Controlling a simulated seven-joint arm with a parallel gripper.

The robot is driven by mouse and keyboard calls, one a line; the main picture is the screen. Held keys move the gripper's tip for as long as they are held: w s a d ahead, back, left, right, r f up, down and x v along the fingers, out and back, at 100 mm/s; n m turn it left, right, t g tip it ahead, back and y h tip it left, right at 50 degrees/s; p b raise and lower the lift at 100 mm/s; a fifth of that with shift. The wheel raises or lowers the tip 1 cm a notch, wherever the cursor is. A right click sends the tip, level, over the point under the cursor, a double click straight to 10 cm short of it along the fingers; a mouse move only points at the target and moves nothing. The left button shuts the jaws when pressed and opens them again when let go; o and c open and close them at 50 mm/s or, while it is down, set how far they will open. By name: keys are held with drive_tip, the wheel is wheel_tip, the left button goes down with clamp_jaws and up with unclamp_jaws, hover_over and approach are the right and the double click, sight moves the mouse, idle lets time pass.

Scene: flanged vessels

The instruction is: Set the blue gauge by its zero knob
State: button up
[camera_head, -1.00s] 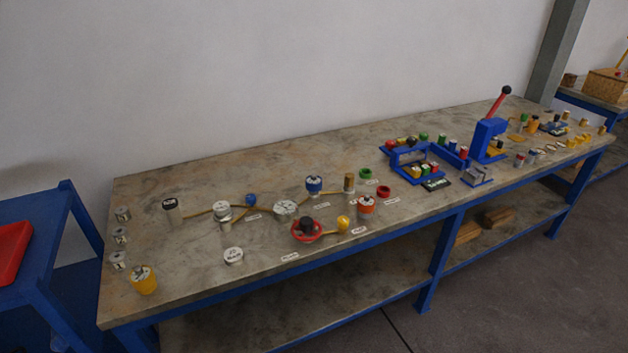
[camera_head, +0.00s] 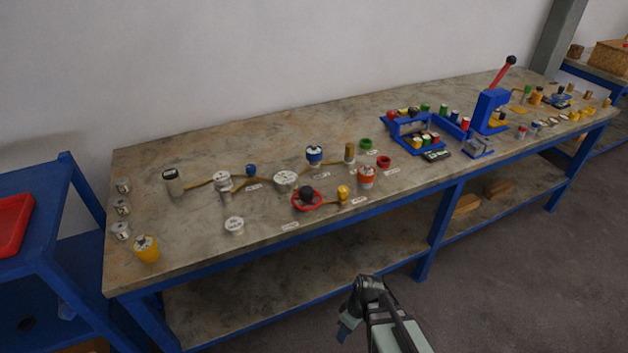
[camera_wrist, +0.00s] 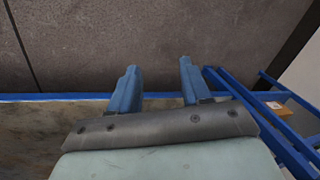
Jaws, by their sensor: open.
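A short blue cylinder with a white band and a small dark piece on top (camera_head: 314,155) stands upright toward the back middle of the bench; it looks like the blue gauge. Its dial and zero knob are too small to tell apart. A smaller blue round piece (camera_head: 250,170) sits to its left on a yellow pipe. My gripper (camera_head: 345,331) is in front of the bench, over the floor, well away from the gauge. In the wrist view its two blue fingers (camera_wrist: 158,70) are apart with nothing between them.
On the bench (camera_head: 150,290), a red handwheel (camera_head: 307,199), a yellow knob (camera_head: 343,192) and an orange-red cylinder (camera_head: 366,178) stand near the gauge. A blue press with a red lever (camera_head: 490,110) stands to the right.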

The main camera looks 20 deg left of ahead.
drive_tip(key=s+a+r+n+y, duration=0.25)
drive_tip(key=a+r+n, duration=0.45)
drive_tip(key=a+r, duration=0.75)
drive_tip(key=s+a+r+n+y, duration=0.2)
drive_tip(key=s+a+r+n, duration=0.2)
drive_tip(key=a+r+n, duration=0.95)
drive_tip(key=w+a+r+m, duration=0.1)
drive_tip(key=w+a+m, duration=0.1)
drive_tip(key=w, duration=0.2)
drive_tip(key=w+a+r+m+t+h, duration=0.1)
drive_tip(key=w+a+m, duration=0.2)
drive_tip(key=w, duration=0.2)
drive_tip(key=w+a+r+m, duration=0.1)
drive_tip(key=w+a+m, duration=0.1)
drive_tip(key=w, duration=0.2)
drive_tip(key=shift+w+a+m+h, duration=0.25)
drive_tip(key=shift+w+a+m, duration=0.1)
drive_tip(key=w+r+m+t+h, duration=0.1)
drive_tip(key=w+r+m+h, duration=0.3)
drive_tip(key=w, duration=1.1)
wheel_tip(320, 180, up, 13)
drive_tip(key=m, duration=0.4)
hover_over(314, 147)
drive_tip(key=w, duration=0.1)
drive_tip(key=shift+h, duration=0.3)
wheel_tip(314, 147, down, 14)
drive_tip(key=shift+a+f, duration=0.1)
drive_tip(key=shift+a, duration=0.05)
clamp_jaws()
